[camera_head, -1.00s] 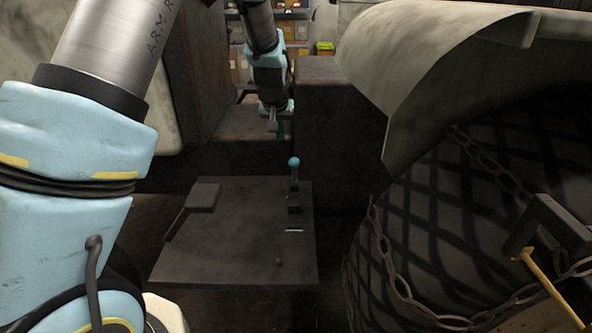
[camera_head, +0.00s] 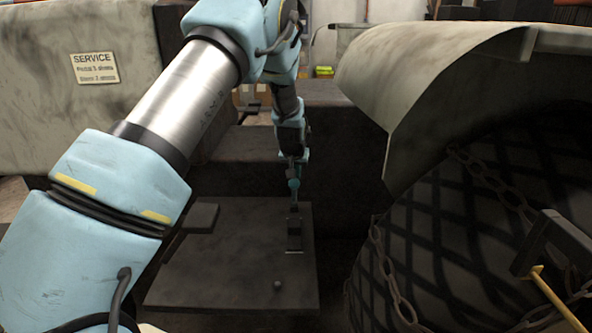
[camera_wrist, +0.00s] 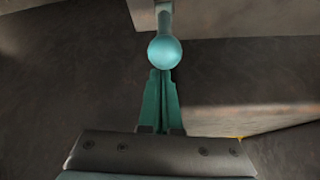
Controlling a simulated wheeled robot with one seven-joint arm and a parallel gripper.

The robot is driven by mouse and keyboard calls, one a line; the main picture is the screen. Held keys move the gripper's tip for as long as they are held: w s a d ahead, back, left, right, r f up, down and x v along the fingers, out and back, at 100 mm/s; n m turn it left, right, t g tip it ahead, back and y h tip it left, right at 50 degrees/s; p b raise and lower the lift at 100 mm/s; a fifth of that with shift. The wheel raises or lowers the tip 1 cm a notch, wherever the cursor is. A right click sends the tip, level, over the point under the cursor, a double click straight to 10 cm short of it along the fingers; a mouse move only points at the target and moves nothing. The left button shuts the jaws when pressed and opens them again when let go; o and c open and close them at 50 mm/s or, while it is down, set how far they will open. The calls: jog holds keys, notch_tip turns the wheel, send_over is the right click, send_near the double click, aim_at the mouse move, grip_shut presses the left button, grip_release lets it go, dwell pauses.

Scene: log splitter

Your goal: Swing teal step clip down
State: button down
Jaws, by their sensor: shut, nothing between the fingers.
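The teal step clip is an upright lever with a round teal knob (camera_head: 294,184), standing at the back right part of the dark step plate (camera_head: 225,265). In the wrist view its ball knob (camera_wrist: 165,52) is just beyond my fingertips, with the thin stem (camera_wrist: 164,18) running up behind it. My gripper (camera_wrist: 162,76) has its two teal fingers shut together and empty. In the head view my gripper (camera_head: 294,168) comes down from above, right at the knob. I cannot tell whether the fingertips touch it.
A large chained tyre (camera_head: 450,225) under a pale fender (camera_head: 425,75) fills the right side. A dark block (camera_head: 345,130) stands behind the plate. A raised pad (camera_head: 201,217) and a small knob (camera_head: 278,285) sit on the plate.

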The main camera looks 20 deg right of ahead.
dwell(0.4)
jog(key=shift+s+a+t+h+b, duration=0.1)
jog(key=shift+s+t+h+b, duration=0.15)
jog(key=shift+t+b, duration=0.3)
jog(key=shift+s+a+t+h+b, duration=0.2)
jog(key=shift+s+t+h+b, duration=0.25)
jog(key=shift+t+b, duration=0.35)
